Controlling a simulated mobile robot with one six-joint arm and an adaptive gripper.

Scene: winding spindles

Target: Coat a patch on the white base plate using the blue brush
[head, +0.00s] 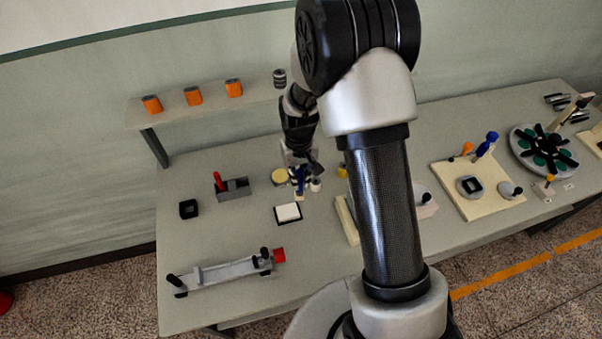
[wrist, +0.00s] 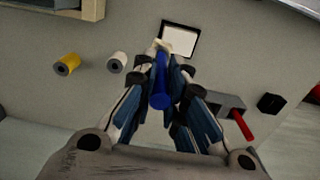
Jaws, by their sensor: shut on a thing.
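The white base plate (head: 288,212) lies flat on the grey table in a black border. It also shows at the top of the wrist view (wrist: 180,40). My gripper (wrist: 160,78) is shut on the blue brush, whose blue handle (wrist: 160,88) sits between the fingers. The brush's pale tip is near the plate's left edge in the wrist view; I cannot tell whether it touches. In the head view my gripper (head: 302,168) is just behind the plate, with a bit of the blue brush (head: 299,184) showing below it. No coated patch is discernible.
A grey box (head: 235,189) with a red-handled tool and a black block (head: 188,209) stand left of the plate. White (wrist: 117,62) and yellow (wrist: 68,63) spools stand nearby. A long grey fixture (head: 225,271) lies in front. A shelf (head: 200,107) holds orange items.

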